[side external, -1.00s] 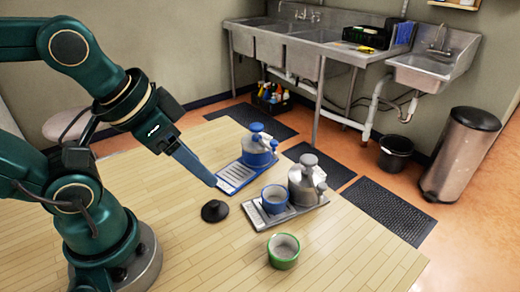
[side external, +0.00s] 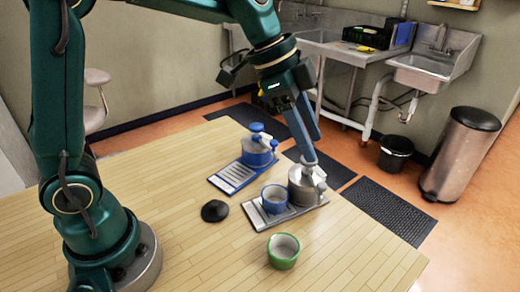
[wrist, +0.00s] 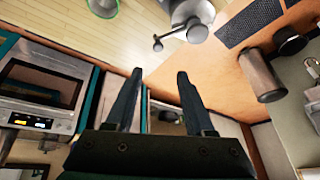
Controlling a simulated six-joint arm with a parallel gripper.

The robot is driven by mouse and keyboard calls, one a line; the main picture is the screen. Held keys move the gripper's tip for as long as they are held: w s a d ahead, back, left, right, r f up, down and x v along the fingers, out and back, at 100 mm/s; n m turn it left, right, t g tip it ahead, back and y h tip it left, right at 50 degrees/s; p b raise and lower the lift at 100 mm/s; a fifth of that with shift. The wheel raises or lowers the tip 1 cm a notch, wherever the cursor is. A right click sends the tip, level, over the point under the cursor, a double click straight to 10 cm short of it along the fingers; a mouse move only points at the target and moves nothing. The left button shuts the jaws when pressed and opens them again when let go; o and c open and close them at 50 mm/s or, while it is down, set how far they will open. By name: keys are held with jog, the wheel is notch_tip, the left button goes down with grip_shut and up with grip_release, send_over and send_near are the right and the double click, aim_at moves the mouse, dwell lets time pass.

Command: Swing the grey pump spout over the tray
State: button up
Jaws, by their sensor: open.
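The grey pump (side external: 301,188) stands on the right end of the grey tray (side external: 254,213), with a blue cup (side external: 275,199) beside it on the left. Its spout (side external: 321,181) hangs on the right side, away from the cup. In the wrist view the grey pump (wrist: 190,12) is at the top, and a thin arm with a small round end (wrist: 158,45), seemingly the spout, points down-left. My gripper (side external: 311,158) is above the pump, pointing down, and hides part of its top. In the wrist view my gripper (wrist: 159,73) is open and empty between its fingers.
A blue pump (side external: 257,152) on a blue tray (side external: 232,178) stands behind, to the left. A black knob-like piece (side external: 214,211) and a green-rimmed cup (side external: 283,250) are on the wooden table (side external: 200,262). The front and left of the table are largely clear.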

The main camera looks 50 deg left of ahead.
aim_at(322, 185)
jog(key=shift+g, duration=0.5)
jog(key=x, duration=0.8)
jog(key=shift+a+f, duration=0.35)
grip_shut()
dwell(0.6)
